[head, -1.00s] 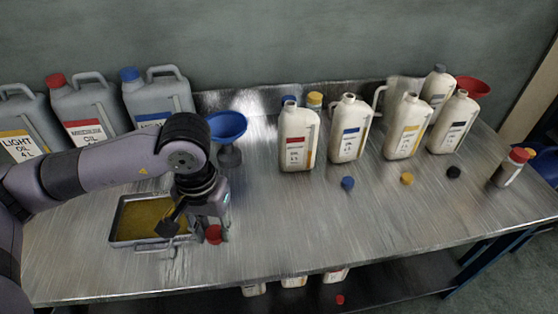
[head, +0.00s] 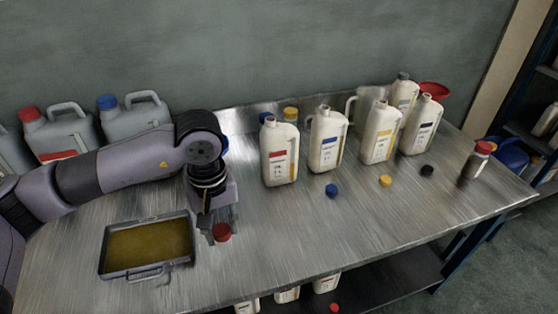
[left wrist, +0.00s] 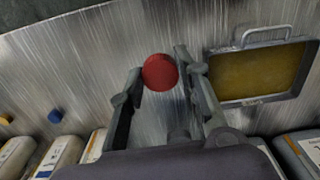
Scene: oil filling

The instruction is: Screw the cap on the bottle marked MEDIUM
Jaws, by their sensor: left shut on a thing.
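A white bottle with a red label (head: 279,155) stands upright on the metal table with an open, uncapped neck. Its lettering is too small to read here. My left gripper (head: 215,233) points down in front and to the left of this bottle, apart from it. It is shut on a red cap (head: 222,232). In the left wrist view the red cap (left wrist: 160,72) sits between the two fingertips (left wrist: 160,78). I cannot tell how far the cap is above the table. My right gripper is not in view.
A tray of oil (head: 112,268) lies left of the gripper. Loose blue (head: 331,190), yellow (head: 385,181) and black (head: 427,170) caps lie before other white bottles (head: 326,140). Large grey cans (head: 130,125) stand behind my arm. A blue funnel is mostly hidden.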

